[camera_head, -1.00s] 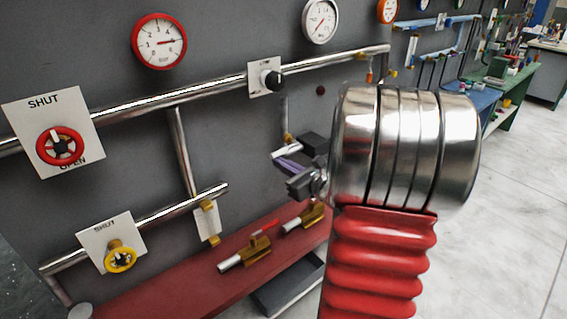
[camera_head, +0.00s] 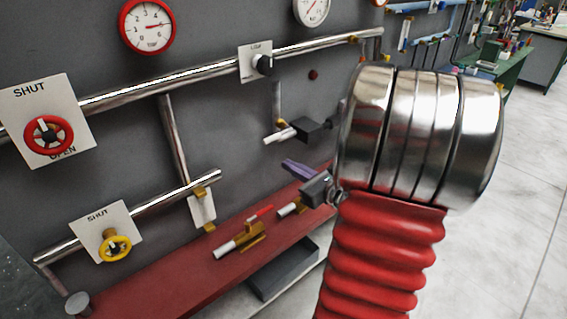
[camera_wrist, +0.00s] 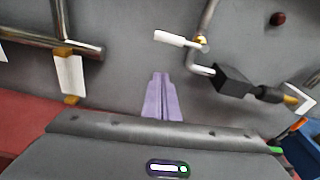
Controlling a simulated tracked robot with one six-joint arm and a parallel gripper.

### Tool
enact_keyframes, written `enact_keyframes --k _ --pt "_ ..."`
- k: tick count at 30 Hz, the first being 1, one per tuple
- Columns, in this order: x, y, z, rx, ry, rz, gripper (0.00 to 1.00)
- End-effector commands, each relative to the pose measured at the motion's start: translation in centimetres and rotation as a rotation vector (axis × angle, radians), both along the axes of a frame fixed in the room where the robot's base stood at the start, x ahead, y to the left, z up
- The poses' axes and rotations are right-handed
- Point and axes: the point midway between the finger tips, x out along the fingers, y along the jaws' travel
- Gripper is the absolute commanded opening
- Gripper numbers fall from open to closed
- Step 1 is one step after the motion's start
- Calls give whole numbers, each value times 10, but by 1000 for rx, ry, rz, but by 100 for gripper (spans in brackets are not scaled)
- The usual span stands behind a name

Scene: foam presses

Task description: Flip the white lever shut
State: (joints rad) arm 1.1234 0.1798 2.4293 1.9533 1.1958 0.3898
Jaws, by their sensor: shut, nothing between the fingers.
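A white lever (camera_head: 280,135) sticks out to the left from a brass fitting at the foot of a thin vertical pipe on the grey wall. The lever lies crosswise to that pipe. It also shows in the wrist view (camera_wrist: 170,39), with the brass pivot at its right end. My gripper (camera_head: 300,168) is below and slightly right of the lever, in front of the wall. Its purple fingers are shut and empty. In the wrist view the fingers (camera_wrist: 162,97) point up toward the lever, with a visible gap in the picture. The gripper's depth from the wall is unclear.
A black box (camera_head: 312,128) sits right of the lever's pivot on the pipe. Loose brass valves with white ends (camera_head: 238,243) lie on the red bench (camera_head: 160,290) below. A white plate with brass ends (camera_head: 202,208) hangs left. Red (camera_head: 47,135) and yellow (camera_head: 114,246) handwheels are farther left.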

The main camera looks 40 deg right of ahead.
Motion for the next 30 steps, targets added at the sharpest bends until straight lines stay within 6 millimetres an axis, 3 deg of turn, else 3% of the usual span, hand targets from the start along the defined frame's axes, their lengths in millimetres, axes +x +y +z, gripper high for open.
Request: enact_keyframes --k 9,30 --pt "-22 1 3 0 0 0 0" --pt "-22 2 2 -16 4 4 0"
